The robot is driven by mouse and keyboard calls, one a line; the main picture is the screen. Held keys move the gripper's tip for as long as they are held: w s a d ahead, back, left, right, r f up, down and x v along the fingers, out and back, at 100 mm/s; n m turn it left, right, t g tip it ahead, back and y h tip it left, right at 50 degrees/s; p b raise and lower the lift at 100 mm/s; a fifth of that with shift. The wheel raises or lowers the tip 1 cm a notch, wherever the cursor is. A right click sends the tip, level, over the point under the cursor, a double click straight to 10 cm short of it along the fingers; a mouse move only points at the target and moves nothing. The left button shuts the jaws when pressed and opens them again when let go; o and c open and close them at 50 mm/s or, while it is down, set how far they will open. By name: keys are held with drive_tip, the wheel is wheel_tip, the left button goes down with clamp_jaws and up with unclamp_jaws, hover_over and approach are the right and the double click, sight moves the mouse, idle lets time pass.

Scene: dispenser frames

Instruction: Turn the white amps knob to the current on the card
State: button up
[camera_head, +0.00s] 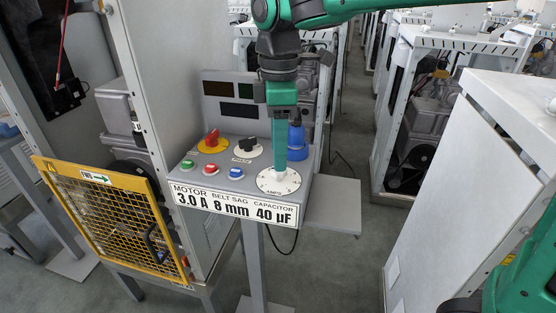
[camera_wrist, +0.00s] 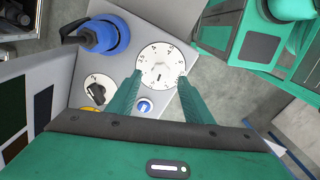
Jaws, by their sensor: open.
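The white amps dial (camera_head: 279,183) is at the right front of the grey control panel, marked AMPS. In the wrist view the round white dial (camera_wrist: 160,52) has a scale around its edge and a white knob at its centre, with a short dark mark below the centre. The card (camera_head: 235,204) on the panel's front reads motor 3.0 A, belt sag 8 mm, capacitor 40 µF. My gripper (camera_head: 281,165) points down over the dial. In the wrist view my gripper (camera_wrist: 160,78) is open, with one finger on each side of the knob; contact is unclear.
A black PHASE knob (camera_head: 247,147), a red knob on yellow (camera_head: 211,140) and a blue connector (camera_head: 298,140) are close by. Green, red and blue buttons (camera_head: 235,173) line the front. A yellow mesh guard (camera_head: 112,215) stands at left. A small grey shelf (camera_head: 332,208) is at right.

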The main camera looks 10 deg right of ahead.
sight(279, 174)
drive_tip(key=shift+f, duration=1.85)
drive_tip(key=shift+c, duration=0.5)
drive_tip(key=c, duration=0.9)
drive_tip(key=m, duration=0.5)
drive_tip(key=shift+w+d+r+m, duration=0.1)
drive_tip(key=shift+m, duration=0.2)
drive_tip(key=m, duration=0.4)
drive_tip(key=shift+m, duration=0.3)
